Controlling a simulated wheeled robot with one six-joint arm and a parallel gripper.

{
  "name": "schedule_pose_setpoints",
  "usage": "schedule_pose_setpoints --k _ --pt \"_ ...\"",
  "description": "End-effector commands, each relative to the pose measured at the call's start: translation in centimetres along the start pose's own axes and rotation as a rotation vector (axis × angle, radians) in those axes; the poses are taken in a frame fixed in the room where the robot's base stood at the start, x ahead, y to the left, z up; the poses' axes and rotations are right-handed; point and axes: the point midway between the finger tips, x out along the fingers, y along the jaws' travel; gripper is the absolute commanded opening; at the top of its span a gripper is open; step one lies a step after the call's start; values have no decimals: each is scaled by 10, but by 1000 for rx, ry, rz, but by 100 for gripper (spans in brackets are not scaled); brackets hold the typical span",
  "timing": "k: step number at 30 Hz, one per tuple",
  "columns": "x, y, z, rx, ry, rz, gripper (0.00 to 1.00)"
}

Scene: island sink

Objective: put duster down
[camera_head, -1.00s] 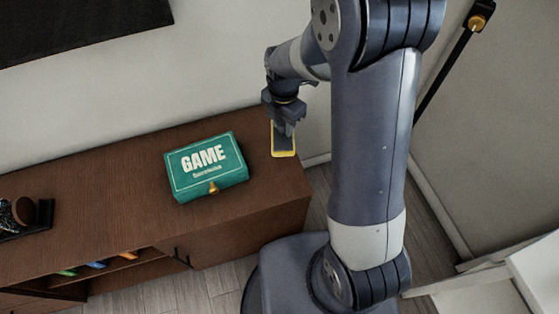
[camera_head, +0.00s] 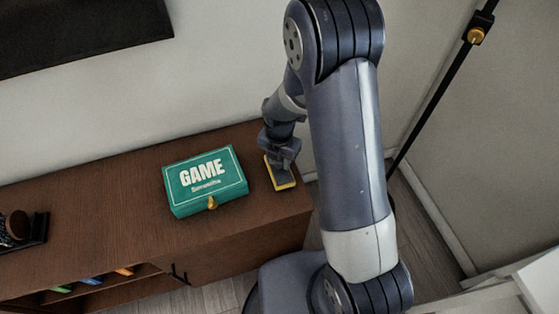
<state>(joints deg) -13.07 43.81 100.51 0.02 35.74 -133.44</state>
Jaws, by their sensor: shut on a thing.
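The duster (camera_head: 282,183), a yellow-edged block with a dark top, is at the right end of the brown wooden cabinet (camera_head: 110,200), to the right of the green game box. My gripper (camera_head: 280,160) points down over the duster and is shut on it. The duster appears at or very near the cabinet top; I cannot tell whether it touches. The fingertips are small and partly hidden in this view.
The green box marked GAME (camera_head: 205,181) lies just left of the duster. A dark object on a stand (camera_head: 18,230) is at the cabinet's far left. A black pole (camera_head: 440,90) stands by the right wall. Bare cabinet top lies left of the box.

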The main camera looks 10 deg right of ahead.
Motion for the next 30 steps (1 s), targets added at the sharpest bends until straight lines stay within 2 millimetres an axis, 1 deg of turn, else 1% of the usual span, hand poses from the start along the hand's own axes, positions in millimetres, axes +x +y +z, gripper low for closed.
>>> schedule_pose_setpoints --k 1,2,9,13,14,21,30 --pt "6 0 0 0 1 -1 12" --pt "8 0 0 0 1 -1 12" --pt "8 0 0 1 -1 1 12" --pt "13 0 0 1 -1 1 12" --pt "11 0 0 1 -1 1 35" --pt "11 0 0 1 0 1 55" --pt "8 0 0 1 -1 1 55"
